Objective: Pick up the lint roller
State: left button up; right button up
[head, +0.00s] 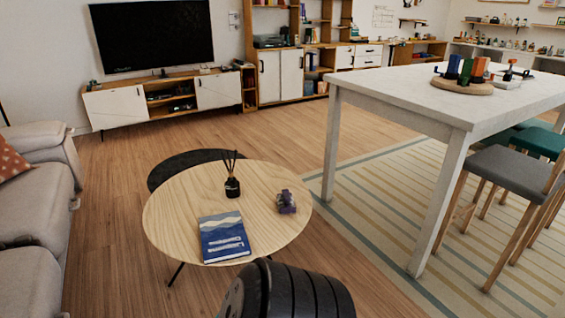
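I cannot make out a lint roller for certain in the head view. A small purple-grey object (286,201) lies on the right side of the round wooden coffee table (172,213), and its shape is too small to tell. A blue book (224,237) lies flat at the table's near side. A black reed diffuser (232,187) with dark sticks stands upright near the middle. Neither of my grippers shows in this view.
A dark, lower round table (160,170) sits partly behind the coffee table. A grey sofa (38,205) is at left. A white table (420,95) with stools and a round board (463,88) of coloured items stands at right. Wooden floor (262,139) is open towards the TV cabinet (118,107).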

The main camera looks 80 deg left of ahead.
aim_at(285, 201)
jog(key=u, duration=2.45)
